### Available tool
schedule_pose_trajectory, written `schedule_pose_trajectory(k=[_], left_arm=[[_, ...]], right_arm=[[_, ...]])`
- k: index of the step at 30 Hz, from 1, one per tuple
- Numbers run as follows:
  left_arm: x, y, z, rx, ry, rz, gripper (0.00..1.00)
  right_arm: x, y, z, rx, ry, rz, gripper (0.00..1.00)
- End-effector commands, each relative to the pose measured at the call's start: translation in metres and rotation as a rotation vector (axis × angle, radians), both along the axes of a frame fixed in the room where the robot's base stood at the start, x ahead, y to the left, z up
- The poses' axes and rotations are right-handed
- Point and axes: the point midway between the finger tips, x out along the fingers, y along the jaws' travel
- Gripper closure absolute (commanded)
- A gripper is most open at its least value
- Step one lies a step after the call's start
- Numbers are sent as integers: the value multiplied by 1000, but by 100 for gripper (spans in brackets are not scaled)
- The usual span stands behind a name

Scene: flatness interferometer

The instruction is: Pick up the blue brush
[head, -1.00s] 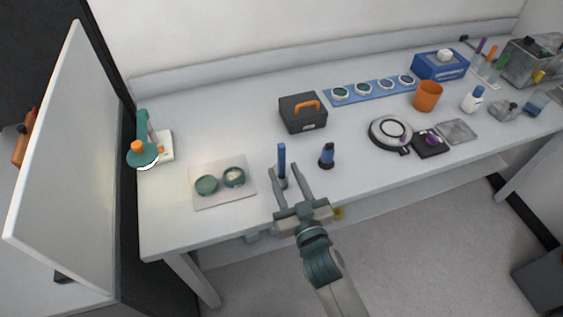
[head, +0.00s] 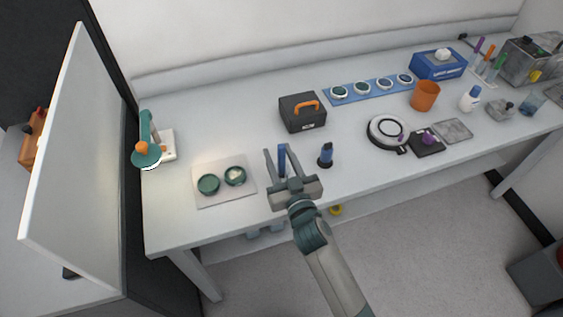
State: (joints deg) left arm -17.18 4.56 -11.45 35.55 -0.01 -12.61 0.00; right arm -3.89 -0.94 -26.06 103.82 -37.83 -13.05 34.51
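The blue brush (head: 282,159) appears to be the slim upright blue handle near the front edge of the table. My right gripper (head: 282,151) is open, with one finger to the left of the handle and one to the right. Gaps show between the handle and both fingers. The brush's lower end is partly hidden by the gripper. A second, shorter blue item with a dark base (head: 326,155) stands upright to the right of the gripper. My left gripper is not in view.
A light mat (head: 208,200) with two round green-rimmed pieces lies left of the gripper. A black case with an orange handle (head: 301,115) stands behind it. A round black-and-white device (head: 373,137) is to the right. A teal lamp (head: 147,152) stands at the left.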

Motion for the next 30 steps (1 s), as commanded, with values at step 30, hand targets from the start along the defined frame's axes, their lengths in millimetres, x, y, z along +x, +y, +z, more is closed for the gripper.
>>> schedule_pose_trajectory(k=[30], left_arm=[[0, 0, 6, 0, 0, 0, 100]], right_arm=[[18, 6, -1, 0, 0, 0, 100]])
